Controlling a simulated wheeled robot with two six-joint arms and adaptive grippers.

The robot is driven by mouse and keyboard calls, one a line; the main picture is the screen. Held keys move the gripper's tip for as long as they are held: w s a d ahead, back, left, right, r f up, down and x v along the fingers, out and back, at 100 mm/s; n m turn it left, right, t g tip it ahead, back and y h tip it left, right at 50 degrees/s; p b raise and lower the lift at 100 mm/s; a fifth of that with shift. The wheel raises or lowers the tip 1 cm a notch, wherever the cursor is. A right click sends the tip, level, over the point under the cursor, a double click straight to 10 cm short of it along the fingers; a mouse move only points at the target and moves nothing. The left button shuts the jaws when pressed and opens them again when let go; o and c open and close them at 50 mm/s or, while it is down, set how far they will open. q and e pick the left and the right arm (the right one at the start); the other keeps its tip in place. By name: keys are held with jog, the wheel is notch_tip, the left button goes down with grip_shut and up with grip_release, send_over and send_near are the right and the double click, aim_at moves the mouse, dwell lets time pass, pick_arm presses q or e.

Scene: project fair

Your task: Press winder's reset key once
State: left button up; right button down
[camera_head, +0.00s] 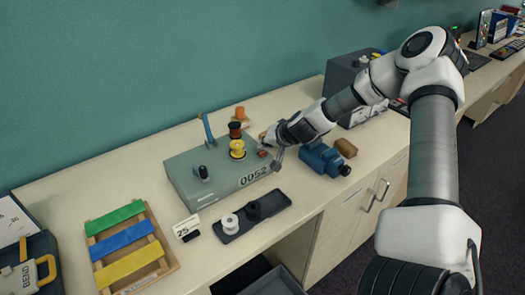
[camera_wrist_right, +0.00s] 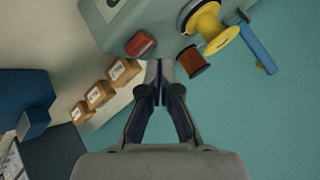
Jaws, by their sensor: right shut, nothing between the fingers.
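The winder (camera_head: 215,180) is a grey-green box on the counter with the number 0052 on its front. A yellow spool (camera_head: 237,149) stands on its top, and the spool also shows in the right wrist view (camera_wrist_right: 218,38). A red key (camera_head: 263,153) is at the right end of the winder's top; it also shows in the right wrist view (camera_wrist_right: 140,43). My right gripper (camera_head: 268,143) is shut and empty, right beside the red key. In the right wrist view its fingertips (camera_wrist_right: 160,68) are just below and right of the key; contact cannot be told. My left gripper is out of view.
A dark spool (camera_head: 235,130) and a blue rod (camera_head: 208,130) stand near the yellow spool. A black tray (camera_head: 254,212) lies in front of the winder, a blue device (camera_head: 322,160) to its right. A wooden rack (camera_head: 130,250) with coloured strips is at left.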

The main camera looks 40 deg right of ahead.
aim_at(264, 153)
jog(key=shift+f, duration=0.15)
jog(key=shift+f+b, duration=0.3)
jog(key=shift+f+b, duration=0.4)
jog(key=shift+f, duration=0.05)
dwell(0.4)
jog(key=shift+r, duration=0.1)
jog(key=shift+r+p, duration=0.8)
jog(key=shift+p, duration=0.15)
notch_tip(264, 153, up, 5)
jog(key=p, duration=0.5)
jog(key=shift+r, duration=0.1)
